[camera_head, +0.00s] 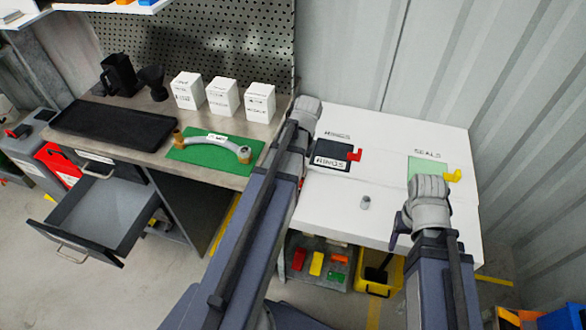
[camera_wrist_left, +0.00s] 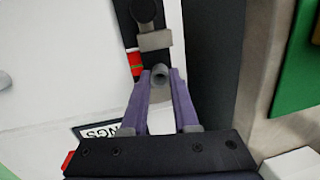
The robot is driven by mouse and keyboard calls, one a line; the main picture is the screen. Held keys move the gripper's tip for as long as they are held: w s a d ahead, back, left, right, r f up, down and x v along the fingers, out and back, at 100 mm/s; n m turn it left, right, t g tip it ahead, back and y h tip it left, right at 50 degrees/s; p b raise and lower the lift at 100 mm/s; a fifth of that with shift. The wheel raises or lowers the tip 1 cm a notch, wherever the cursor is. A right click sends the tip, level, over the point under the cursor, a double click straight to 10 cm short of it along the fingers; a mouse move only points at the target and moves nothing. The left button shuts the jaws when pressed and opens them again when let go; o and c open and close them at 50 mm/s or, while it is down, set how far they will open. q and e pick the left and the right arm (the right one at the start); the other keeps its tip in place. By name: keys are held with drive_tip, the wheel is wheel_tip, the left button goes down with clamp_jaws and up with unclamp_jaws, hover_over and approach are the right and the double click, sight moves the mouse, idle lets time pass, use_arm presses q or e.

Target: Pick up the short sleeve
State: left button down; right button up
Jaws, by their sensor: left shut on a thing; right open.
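In the left wrist view my left gripper (camera_wrist_left: 160,78) is shut on a small grey sleeve (camera_wrist_left: 160,73), which is held between the two purple fingertips. In the head view my left arm hides its fingers and the held sleeve. A similar small grey cylinder (camera_head: 365,202) stands upright on the white table; part of it shows at the left edge of the left wrist view (camera_wrist_left: 4,80). I cannot tell which of the two is shorter. My right gripper (camera_head: 399,230) is open over the right part of the table, with only a purple finger clearly visible.
The white table (camera_head: 335,222) has a dark RINGS pad (camera_head: 330,160) with a red piece, and a green SEALS pad (camera_head: 424,165) with a yellow piece. A workbench at left holds white boxes (camera_head: 222,97), a black tray (camera_head: 110,125) and a green mat (camera_head: 192,158). A drawer (camera_head: 95,215) stands open.

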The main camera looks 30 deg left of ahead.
wheel_tip(320, 180, up, 9)
drive_tip(key=p, duration=0.8)
drive_tip(key=shift+r+p, duration=0.2)
drive_tip(key=shift+p, duration=0.2)
